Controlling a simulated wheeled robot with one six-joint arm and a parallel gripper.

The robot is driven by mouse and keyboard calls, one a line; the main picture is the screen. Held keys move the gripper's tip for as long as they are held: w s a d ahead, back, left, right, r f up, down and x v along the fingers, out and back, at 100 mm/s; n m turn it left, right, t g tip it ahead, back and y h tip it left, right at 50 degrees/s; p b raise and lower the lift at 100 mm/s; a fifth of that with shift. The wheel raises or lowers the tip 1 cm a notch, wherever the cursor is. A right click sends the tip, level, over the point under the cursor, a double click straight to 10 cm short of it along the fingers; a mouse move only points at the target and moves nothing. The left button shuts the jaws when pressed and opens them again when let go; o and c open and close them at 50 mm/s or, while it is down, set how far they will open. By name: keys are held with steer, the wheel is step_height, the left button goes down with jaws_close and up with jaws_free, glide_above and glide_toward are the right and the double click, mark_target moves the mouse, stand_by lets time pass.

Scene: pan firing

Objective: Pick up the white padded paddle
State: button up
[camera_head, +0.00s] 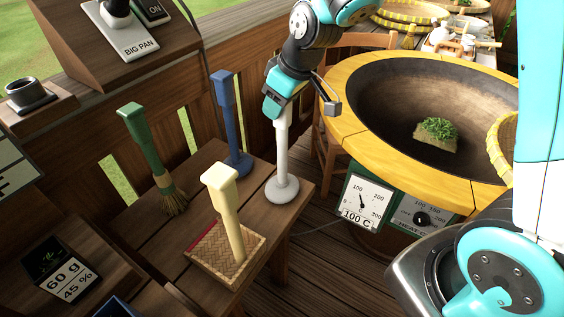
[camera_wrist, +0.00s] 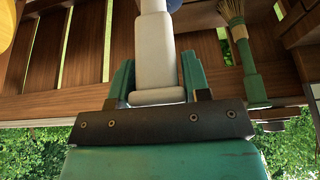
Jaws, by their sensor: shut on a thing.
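The white padded paddle (camera_head: 282,152) stands upright, its round foot at the right edge of the wooden table. I cannot tell whether the foot touches the table. My gripper (camera_head: 285,104) is shut on the top of its handle. In the wrist view the white handle (camera_wrist: 155,50) sits between the two fingers of my gripper (camera_wrist: 157,75). The gripper hides the handle's upper end in the head view.
A blue tool (camera_head: 229,120), a green-handled brush (camera_head: 150,155) and a cream tool (camera_head: 226,205) on a woven tray (camera_head: 205,262) stand left of the paddle. A large pan (camera_head: 385,90) with a yellow rim holds a green heap (camera_head: 438,132) at right.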

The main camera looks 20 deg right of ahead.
steer(key=shift+r, duration=0.15)
step_height(320, 180, up, 20)
steer(key=shift+p, duration=0.3)
